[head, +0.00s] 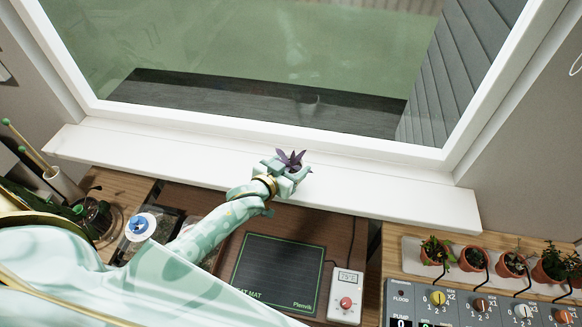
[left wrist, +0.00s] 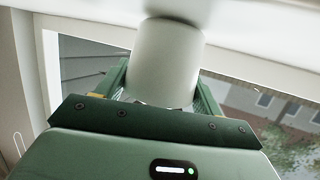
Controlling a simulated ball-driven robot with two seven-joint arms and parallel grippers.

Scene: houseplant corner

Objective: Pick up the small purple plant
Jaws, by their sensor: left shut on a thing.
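The small purple plant (head: 291,158) has dark pointed leaves and shows at the white windowsill in the head view. My left gripper (head: 287,172) is around it, just below the leaves, and covers most of its pot. In the left wrist view, my left gripper (left wrist: 160,95) is shut on a smooth pale cylinder (left wrist: 167,60), which looks like the plant's pot. The leaves do not show there. I cannot tell whether the pot touches the sill. My right gripper is not in view.
The white windowsill (head: 400,198) runs below the window and is clear on both sides of the plant. Below it are a dark heat mat (head: 278,272), a white thermostat (head: 346,294), several potted seedlings (head: 472,258) and a knobbed control box (head: 455,305) at right.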

